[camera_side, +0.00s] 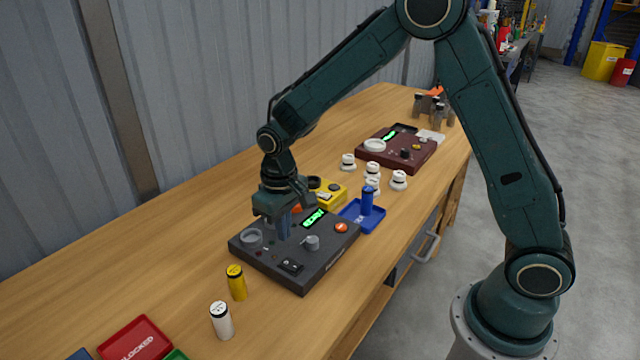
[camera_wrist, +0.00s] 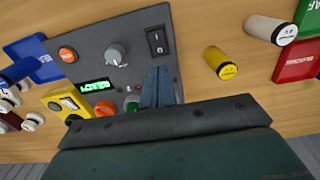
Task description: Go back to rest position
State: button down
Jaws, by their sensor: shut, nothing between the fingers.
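My gripper (camera_side: 283,228) points down over the dark grey control panel (camera_side: 310,279) on the wooden bench. Its fingers are shut together with nothing between them. In the wrist view the shut fingers (camera_wrist: 158,88) show over the panel (camera_wrist: 125,43), beside a green button and near the black rocker switch (camera_wrist: 157,40). Whether the fingertips touch the panel, I cannot tell. The panel carries a lit green display (camera_side: 314,217), a grey knob (camera_side: 312,242), an orange button (camera_side: 342,227) and a pale round ring (camera_side: 251,237).
A yellow cylinder (camera_side: 236,282) and a white cylinder (camera_side: 221,320) stand left of the panel. A red tray (camera_side: 135,340) lies near the front left. A yellow box (camera_side: 332,194), several white pieces and a maroon panel (camera_side: 372,152) are behind.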

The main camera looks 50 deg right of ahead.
jog(key=s+d+r+t, duration=0.2)
jog(key=s+r, duration=0.6)
jog(key=r, duration=0.1)
jog(key=s+d+r+t, duration=0.2)
jog(key=s+d+r, duration=0.1)
jog(key=s+r, duration=0.6)
jog(key=s+d+r+t, duration=0.1)
jog(key=s, duration=0.7)
jog(key=shift+r+t, duration=0.3)
